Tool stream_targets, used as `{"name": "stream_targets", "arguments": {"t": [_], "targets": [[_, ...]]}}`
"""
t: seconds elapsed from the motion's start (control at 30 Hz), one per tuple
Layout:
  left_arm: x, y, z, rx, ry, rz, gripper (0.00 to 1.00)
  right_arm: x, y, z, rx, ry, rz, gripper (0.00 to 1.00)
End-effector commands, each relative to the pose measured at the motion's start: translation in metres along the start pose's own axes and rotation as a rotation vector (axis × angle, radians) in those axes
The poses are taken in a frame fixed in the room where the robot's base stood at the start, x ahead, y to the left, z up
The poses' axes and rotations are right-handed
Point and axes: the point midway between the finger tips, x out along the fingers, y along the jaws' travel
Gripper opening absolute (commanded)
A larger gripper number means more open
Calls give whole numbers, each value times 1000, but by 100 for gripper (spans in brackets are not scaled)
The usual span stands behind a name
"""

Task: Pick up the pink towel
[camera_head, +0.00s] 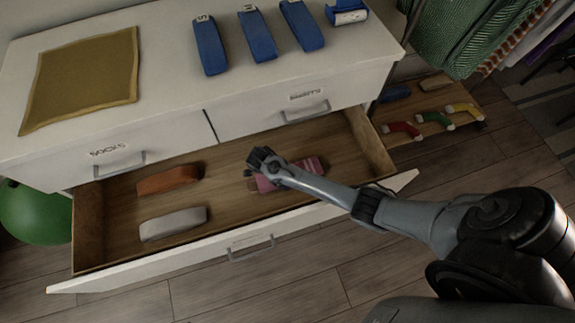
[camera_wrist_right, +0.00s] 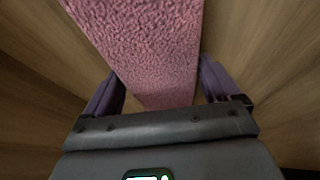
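The pink towel (camera_head: 310,166) is a folded strip lying in the open drawer, right of its middle. My right gripper (camera_head: 258,168) is down in the drawer over the towel, and my right arm hides part of it. In the right wrist view the pink towel (camera_wrist_right: 150,50) runs between the two dark fingers of the right gripper (camera_wrist_right: 160,88). The fingers stand apart, one on each side of it; I see no clear grip. My left gripper is in neither view.
The open drawer (camera_head: 95,225) also holds a brown folded cloth (camera_head: 168,180) and a light grey one (camera_head: 173,223). The white dresser top (camera_head: 165,75) carries a yellow cloth (camera_head: 82,77) and several blue items. A green balloon-like ball (camera_head: 35,213) sits at left.

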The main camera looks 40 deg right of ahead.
Motion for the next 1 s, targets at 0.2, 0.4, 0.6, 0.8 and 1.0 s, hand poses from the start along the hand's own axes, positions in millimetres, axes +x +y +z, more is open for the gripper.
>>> {"name": "stream_targets", "arguments": {"t": [0.2,0.4,0.6,0.8,1.0], "targets": [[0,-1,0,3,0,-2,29,0,0,0,0,0,0,56],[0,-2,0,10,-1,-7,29,0,0,0,0,0,0,49],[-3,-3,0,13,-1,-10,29,-4,0,-1,0,0,0,49],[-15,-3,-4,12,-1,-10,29,-18,0,-7,0,0,-1,49],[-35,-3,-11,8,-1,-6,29,-45,-1,-18,1,0,-2,49]]}}
